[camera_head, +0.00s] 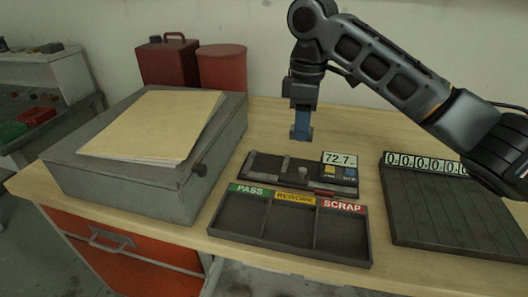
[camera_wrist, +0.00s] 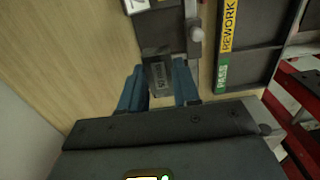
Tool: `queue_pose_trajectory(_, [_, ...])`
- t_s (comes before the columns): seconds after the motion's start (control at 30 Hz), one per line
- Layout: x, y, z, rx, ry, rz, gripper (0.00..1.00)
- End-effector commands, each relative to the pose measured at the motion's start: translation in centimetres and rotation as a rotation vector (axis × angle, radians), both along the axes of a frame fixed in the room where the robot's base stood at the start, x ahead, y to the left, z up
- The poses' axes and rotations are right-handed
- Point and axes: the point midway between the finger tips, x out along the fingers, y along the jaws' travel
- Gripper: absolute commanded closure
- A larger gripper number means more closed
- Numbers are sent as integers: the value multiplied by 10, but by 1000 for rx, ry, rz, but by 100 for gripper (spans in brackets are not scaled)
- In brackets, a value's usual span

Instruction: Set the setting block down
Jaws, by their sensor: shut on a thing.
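My gripper (camera_head: 301,134) is above the table, just behind the dark gauge fixture, with its blue fingers pointing down. In the wrist view my gripper (camera_wrist: 159,92) is shut on the setting block (camera_wrist: 160,76), a small dark grey block with faint lettering on its face. In the head view the block is hidden or cannot be told apart from the fingers. The gauge fixture (camera_head: 280,170) has a small post, a rail and a display (camera_head: 340,159) reading about 72.7. Its edge shows near the block in the wrist view; whether they touch cannot be told.
A tray (camera_head: 290,257) marked PASS, REWORK and SCRAP lies in front of the fixture, its compartments empty. A grooved dark board (camera_head: 455,215) with a row of counters is at right. A grey box (camera_head: 130,190) bearing folders (camera_head: 155,122) is at left. Bare wood (camera_head: 255,128) lies behind the fixture.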

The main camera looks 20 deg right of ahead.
Motion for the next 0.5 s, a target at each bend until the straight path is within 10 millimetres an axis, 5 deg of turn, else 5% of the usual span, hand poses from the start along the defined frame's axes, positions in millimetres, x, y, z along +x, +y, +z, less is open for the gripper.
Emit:
queue_pose_trajectory(0.3, [34, 51, -35, -2, 1, 1, 100])
queue_pose_trajectory(0.5, [42, 61, -46, -1, 1, 0, 100])
